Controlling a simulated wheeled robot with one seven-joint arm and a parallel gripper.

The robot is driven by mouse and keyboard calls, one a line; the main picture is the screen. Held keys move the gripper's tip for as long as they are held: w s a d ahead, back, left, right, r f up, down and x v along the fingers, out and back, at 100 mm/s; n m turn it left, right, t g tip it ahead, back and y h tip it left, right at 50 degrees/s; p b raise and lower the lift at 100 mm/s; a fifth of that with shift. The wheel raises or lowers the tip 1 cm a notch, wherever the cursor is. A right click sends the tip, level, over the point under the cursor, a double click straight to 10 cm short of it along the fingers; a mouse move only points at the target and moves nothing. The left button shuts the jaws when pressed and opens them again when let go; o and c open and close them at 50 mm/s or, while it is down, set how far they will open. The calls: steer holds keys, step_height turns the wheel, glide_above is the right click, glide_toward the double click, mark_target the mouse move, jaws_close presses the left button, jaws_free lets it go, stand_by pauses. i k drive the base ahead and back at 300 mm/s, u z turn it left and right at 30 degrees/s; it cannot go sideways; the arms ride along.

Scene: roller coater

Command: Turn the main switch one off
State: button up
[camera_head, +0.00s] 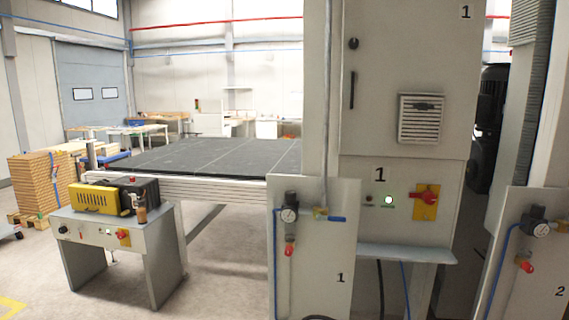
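The main switch one is a red rotary handle (427,198) on a yellow plate (424,211), on the front of the grey cabinet (400,215) marked 1. The handle looks roughly horizontal. Left of it a small round light (389,200) glows whitish green, with a dark button (369,199) beside it. My gripper is not in view, and nothing touches the switch.
A grey panel (335,270) marked 1, with a gauge and a blue-handled valve, stands in front of the cabinet. Another panel (540,270) marked 2 stands at right. Open floor lies between.

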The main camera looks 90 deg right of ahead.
mark_target(428, 197)
steer(key=k, duration=0.2)
steer(key=z, duration=3.45)
steer(key=i, duration=0.5)
steer(key=z, duration=1.9)
steer(key=i, duration=0.65)
steer(key=u, duration=2.4)
